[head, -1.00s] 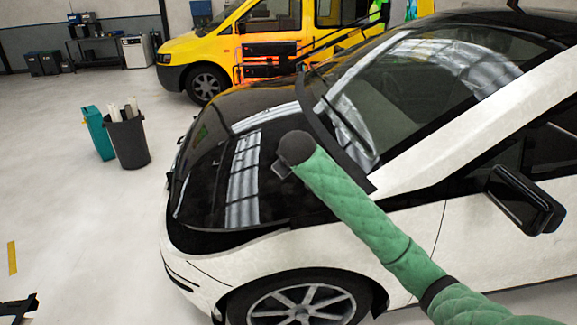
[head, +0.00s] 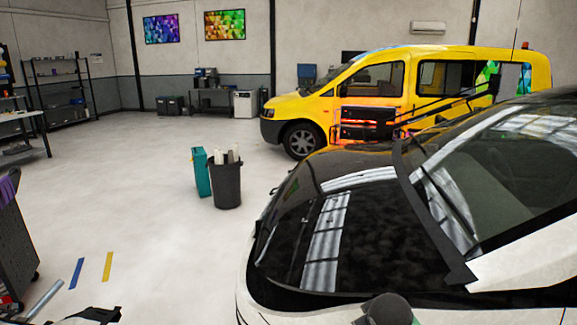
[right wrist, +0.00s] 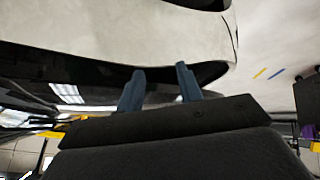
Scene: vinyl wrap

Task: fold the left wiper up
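A thin dark wiper (head: 453,203) lies against the lower windshield of the black-and-white car (head: 330,235), at the right of the head view. I cannot tell clearly whether it is the left one. The dark end of my right arm shows at the bottom edge of the head view, below the hood, apart from the wiper. In the right wrist view, the two blue-grey fingers of my right gripper (right wrist: 160,70) stand apart, with nothing visible held between them. The car body is behind them.
A yellow van (head: 400,95) stands behind the car. A dark bin (head: 226,185) and a teal bin (head: 202,172) stand on the floor to the left. A dark cart (head: 12,245) is at the left edge. Open floor lies between the cart and the car.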

